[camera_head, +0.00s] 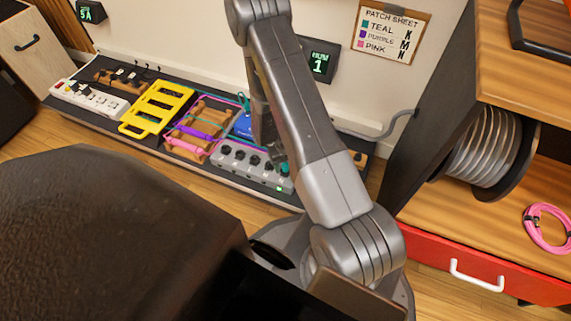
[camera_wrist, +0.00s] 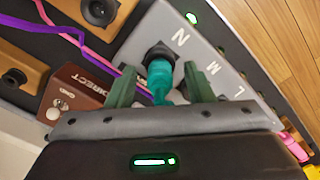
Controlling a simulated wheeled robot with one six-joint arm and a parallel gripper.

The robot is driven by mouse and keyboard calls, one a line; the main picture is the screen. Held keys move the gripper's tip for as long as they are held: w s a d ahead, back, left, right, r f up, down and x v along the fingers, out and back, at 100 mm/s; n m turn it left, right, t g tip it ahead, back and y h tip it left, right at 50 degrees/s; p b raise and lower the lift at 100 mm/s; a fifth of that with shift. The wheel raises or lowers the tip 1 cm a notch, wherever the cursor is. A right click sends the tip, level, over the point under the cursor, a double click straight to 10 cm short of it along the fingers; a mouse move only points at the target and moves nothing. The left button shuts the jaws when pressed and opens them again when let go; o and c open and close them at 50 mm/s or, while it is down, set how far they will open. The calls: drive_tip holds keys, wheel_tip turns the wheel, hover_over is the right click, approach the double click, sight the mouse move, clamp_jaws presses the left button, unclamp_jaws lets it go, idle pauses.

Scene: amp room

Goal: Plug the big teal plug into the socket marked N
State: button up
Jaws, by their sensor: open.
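The teal plug (camera_wrist: 160,76) sits at the black-ringed socket (camera_wrist: 160,53) beside the letter N on the grey socket box (camera_wrist: 211,58). It appears seated in that socket, though its tip is hidden. My gripper (camera_wrist: 160,88) is open, with one green finger on each side of the plug and gaps showing between. In the head view the teal plug (camera_head: 284,169) stands at the right end of the grey box (camera_head: 237,160). A green light (camera_wrist: 191,18) is lit near N. My arm partly hides the gripper in the head view.
Purple and pink cables (camera_wrist: 72,30) run left of the box, near a brown DIRECT pedal (camera_wrist: 75,92). A yellow rack (camera_head: 157,108) and white power strip (camera_head: 90,98) lie further left. A shelf with a cable reel (camera_head: 484,148) stands right.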

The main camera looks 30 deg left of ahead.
wheel_tip(320, 180, up, 14)
drive_tip(key=p, duration=0.5)
drive_tip(key=shift+f, duration=0.15)
wheel_tip(320, 180, down, 14)
drive_tip(key=b, duration=0.5)
drive_tip(key=shift+r+p, duration=0.45)
drive_tip(key=shift+r, duration=0.1)
drive_tip(key=shift+r+p, duration=0.3)
drive_tip(key=shift+r, duration=0.35)
drive_tip(key=shift+f, duration=0.1)
